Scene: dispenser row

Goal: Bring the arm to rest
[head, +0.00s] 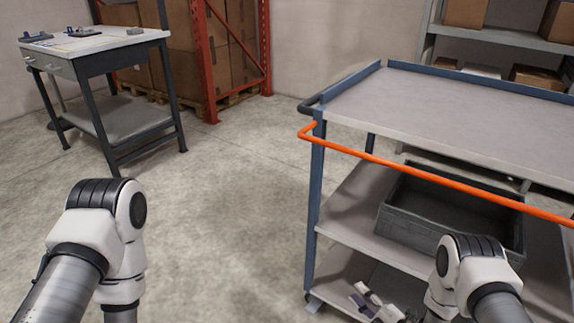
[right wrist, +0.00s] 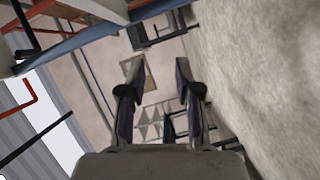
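My right gripper (head: 364,298) shows low in the head view, in front of the cart's lower shelves. In the right wrist view my right gripper (right wrist: 158,85) has its two dark fingers apart with nothing between them. My right arm (head: 470,275) comes in from the bottom right and its elbow covers part of the cart. My left arm (head: 95,240) stands at the lower left over the floor. Its gripper is outside the head view.
A blue-framed cart (head: 455,100) with a bare top and an orange handle bar (head: 400,165) stands close on the right. A grey crate (head: 410,215) is on its middle shelf. A workbench (head: 95,42) stands far left. Open concrete floor (head: 220,190) lies between.

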